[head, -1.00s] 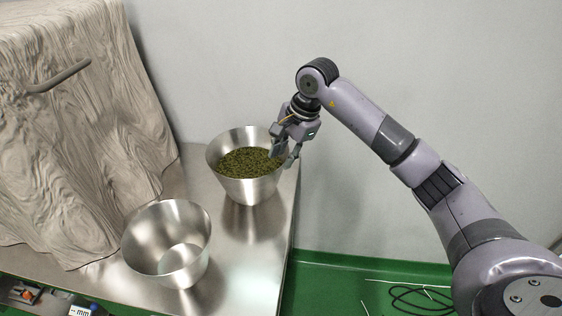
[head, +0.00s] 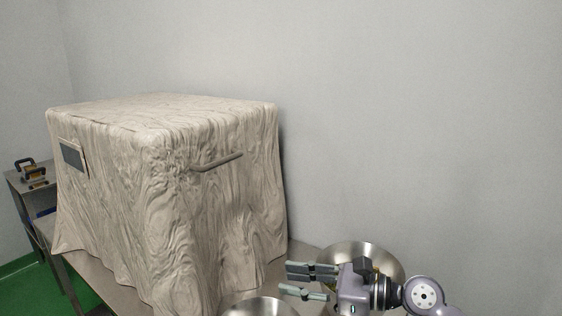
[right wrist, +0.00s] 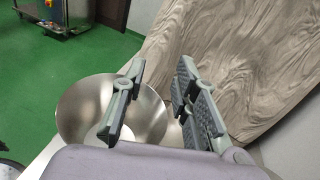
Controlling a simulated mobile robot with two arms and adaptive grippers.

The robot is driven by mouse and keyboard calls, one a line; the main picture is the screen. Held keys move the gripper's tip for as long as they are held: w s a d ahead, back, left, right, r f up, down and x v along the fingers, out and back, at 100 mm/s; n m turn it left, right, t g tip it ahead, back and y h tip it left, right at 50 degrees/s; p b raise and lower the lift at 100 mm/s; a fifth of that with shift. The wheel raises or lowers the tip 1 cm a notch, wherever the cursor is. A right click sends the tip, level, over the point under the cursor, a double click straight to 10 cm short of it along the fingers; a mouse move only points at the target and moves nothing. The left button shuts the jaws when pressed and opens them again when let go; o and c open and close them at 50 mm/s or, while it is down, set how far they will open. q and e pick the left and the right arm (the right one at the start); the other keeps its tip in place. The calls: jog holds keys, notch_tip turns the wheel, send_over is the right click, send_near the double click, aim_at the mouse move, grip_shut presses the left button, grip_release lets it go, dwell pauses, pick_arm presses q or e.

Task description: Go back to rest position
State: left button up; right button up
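My right gripper (head: 310,281) is in the lower right of the head view, its fingers pointing left. It is open and empty, with a clear gap between its fingers, and it is in front of a metal bowl (head: 385,262) near the wall. In the right wrist view its fingers (right wrist: 160,95) are spread apart. Behind them is an empty metal bowl (right wrist: 75,108); the near bowl (head: 258,306) is cut off at the bottom of the head view. The far bowl's contents are hidden. My left gripper is not in view.
A large cloth-draped box (head: 165,200) with a protruding bar (head: 217,161) fills the left of the table. A side table (head: 22,185) holds dark-handled items at far left. The wall area at right is clear. A metal cabinet (right wrist: 70,12) stands beyond the green floor (right wrist: 60,50).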

jog(key=d+r+m+t+h, duration=0.2)
jog(key=d+r+m+t, duration=0.15)
jog(key=m+t, duration=0.55)
jog(key=d+r+m+t+h, duration=0.2)
jog(key=d+m+t, duration=0.25)
jog(key=m, duration=0.85)
jog(key=s+d+f+m+g+h, duration=0.2)
jog(key=d+f+m+h, duration=0.3)
jog(key=f+m+h, duration=0.4)
jog(key=s+d+f+m+g+h, duration=0.15)
jog(key=d+f+m+h, duration=0.25)
jog(key=d+f+m, duration=0.45)
jog(key=s+a+f+m+g+y, duration=0.1)
jog(key=s+f+m+g, duration=0.3)
jog(key=s, duration=0.4)
jog(key=s+a+f+m+g, duration=0.2)
jog(key=s+f+g, duration=0.2)
jog(key=s+f, duration=0.3)
jog(key=s+a+f+m+g+y, duration=0.1)
jog(key=s+f+m+g, duration=0.3)
jog(key=s, duration=0.5)
notch_tip(320, 180, down, 27)
jog(key=s+g, duration=0.1)
jog(key=s, duration=0.1)
jog(key=s+d+f+g, duration=0.1)
jog(key=s+d+f, duration=0.1)
jog(key=s+f, duration=1.3)
jog(key=shift+s+d+n+g+h, duration=0.3)
jog(key=shift+s+d+n, duration=0.05)
jog(key=shift+s, duration=0.45)
